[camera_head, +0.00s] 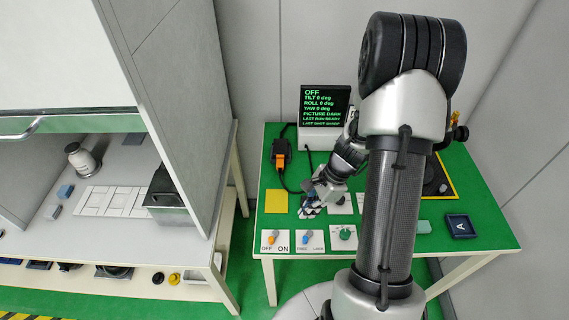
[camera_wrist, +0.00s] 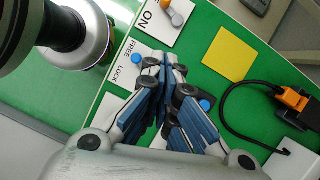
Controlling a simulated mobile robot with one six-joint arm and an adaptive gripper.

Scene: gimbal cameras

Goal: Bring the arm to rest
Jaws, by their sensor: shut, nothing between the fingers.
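My gripper (camera_head: 308,212) is low over the green table, just behind the FREE/LOCK panel, with my arm reaching down to it from the right. In the wrist view my gripper (camera_wrist: 172,68) has its blue-padded fingers together and empty. The fingertips are close to the FREE/LOCK panel (camera_wrist: 118,75) and its blue knob (camera_wrist: 136,60); I cannot tell whether they touch anything. Another blue knob (camera_wrist: 205,105) shows beside the fingers.
The green table (camera_head: 485,225) also carries an OFF/ON panel (camera_head: 284,243), a green dial (camera_head: 345,233), a yellow square (camera_head: 276,201), a black screen (camera_head: 325,100) reading OFF and a cabled device (camera_head: 281,150). A grey cabinet (camera_head: 175,80) stands left. My arm hides the table's right-middle.

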